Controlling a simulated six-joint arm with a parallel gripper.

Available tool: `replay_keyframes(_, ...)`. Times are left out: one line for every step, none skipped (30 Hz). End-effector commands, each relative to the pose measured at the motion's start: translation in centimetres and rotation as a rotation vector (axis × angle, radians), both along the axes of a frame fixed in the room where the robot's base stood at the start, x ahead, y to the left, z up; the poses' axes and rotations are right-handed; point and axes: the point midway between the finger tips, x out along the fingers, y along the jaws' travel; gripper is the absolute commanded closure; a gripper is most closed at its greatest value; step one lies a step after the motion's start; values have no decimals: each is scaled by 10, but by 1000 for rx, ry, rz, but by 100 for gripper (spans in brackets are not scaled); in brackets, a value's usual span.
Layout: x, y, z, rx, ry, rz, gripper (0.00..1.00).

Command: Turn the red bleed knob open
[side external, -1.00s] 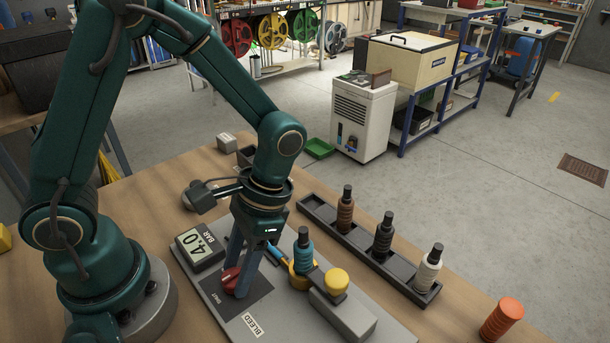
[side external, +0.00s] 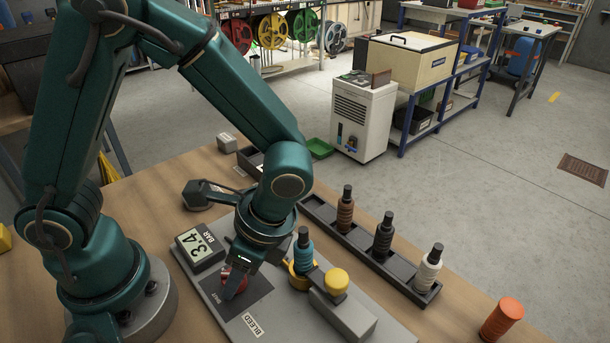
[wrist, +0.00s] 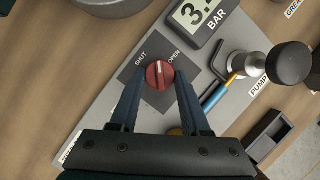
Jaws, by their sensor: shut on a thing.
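The red bleed knob (wrist: 160,74) sits on a dark square plate (wrist: 143,67) marked SHUT and OPEN in the wrist view. Its white pointer line stands between the two words. My gripper (wrist: 160,84) is shut on the knob, one finger at each side. In the side view the knob (side external: 226,271) is partly hidden behind my gripper (side external: 235,285). The gauge (side external: 200,248) reads 3.4 BAR; its display is partly cut off in the wrist view (wrist: 197,14).
A blue-green fitting (side external: 304,255) stands in a yellow ring beside the knob. A yellow-capped block (side external: 345,312) is to its right. A black rack (side external: 363,250) holds brown, black and white fittings. An orange cylinder (side external: 501,318) stands near the front edge.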

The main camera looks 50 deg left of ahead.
Motion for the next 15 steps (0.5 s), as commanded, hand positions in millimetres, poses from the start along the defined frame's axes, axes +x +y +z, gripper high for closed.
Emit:
replay_keyframes(0, -1, 1, -1, -2, -49, 100)
replay_keyframes(0, -1, 1, -1, -3, -79, 100)
replay_keyframes(-1, -1, 1, -1, -3, -116, 100)
replay_keyframes(-1, -1, 1, 0, -1, -144, 100)
replay_keyframes(-2, -1, 1, 0, -1, -173, 100)
replay_keyframes(-2, -1, 1, 1, -1, -211, 100)
replay_keyframes(-2, -2, 1, 0, -2, -240, 100)
replay_keyframes(-2, -2, 1, 0, -2, -267, 100)
replay_keyframes(-3, -2, 1, 0, -2, -306, 100)
replay_keyframes(-3, -2, 1, 0, -2, -334, 100)
replay_keyframes(-3, -2, 1, 0, -2, -362, 100)
replay_keyframes(-4, -2, 1, 0, -2, -398, 100)
replay_keyframes(-4, -2, 1, 0, -2, -425, 100)
replay_keyframes(-4, -2, 1, 0, -2, -452, 100)
replay_keyframes(-4, -2, 1, 1, -2, -486, 100)
